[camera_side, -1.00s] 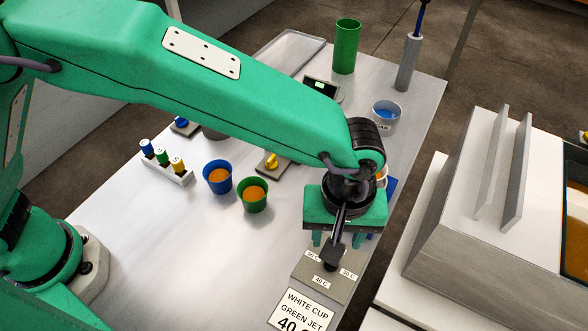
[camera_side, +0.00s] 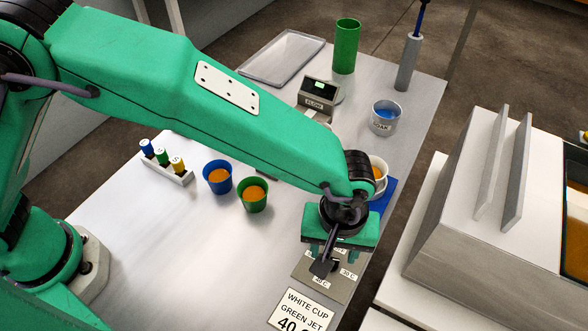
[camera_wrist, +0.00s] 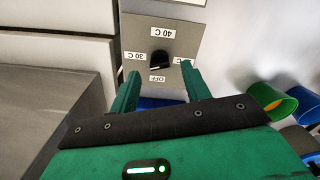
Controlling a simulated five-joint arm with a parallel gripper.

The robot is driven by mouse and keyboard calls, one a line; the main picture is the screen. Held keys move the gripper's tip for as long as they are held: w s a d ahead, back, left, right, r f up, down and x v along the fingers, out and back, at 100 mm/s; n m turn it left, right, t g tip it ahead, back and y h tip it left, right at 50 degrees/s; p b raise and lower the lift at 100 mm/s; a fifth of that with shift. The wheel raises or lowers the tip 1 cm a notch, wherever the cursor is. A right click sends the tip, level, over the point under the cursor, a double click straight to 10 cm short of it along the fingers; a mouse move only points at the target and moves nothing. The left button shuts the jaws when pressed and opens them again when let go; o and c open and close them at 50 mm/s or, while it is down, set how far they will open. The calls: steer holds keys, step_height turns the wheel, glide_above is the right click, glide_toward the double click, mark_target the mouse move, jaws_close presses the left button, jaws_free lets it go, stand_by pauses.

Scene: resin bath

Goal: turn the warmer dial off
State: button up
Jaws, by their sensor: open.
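The warmer panel (camera_wrist: 190,40) is a grey plate with a black round dial (camera_wrist: 161,61) in its middle. In the wrist view its labels read 40 C at the top, 30 C at the left and OFF at the bottom. A label at the right is partly covered by a finger. I cannot tell for sure where the dial points. My gripper (camera_wrist: 160,74) is open, with one green finger on each side of the dial and gaps between. In the side view the panel (camera_side: 337,289) is partly hidden under my gripper.
A white cup (camera_side: 379,172) stands on a blue mat (camera_side: 389,196) just behind my gripper. A card (camera_side: 303,309) reading WHITE CUP, GREEN JET lies in front of the panel. Blue (camera_side: 217,177) and green (camera_side: 253,195) cups of orange liquid stand to the left.

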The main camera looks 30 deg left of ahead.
steer(key=shift+f, duration=1.35)
steer(key=c, duration=1)
steer(key=shift+n, duration=0.5)
steer(key=n, duration=1.3)
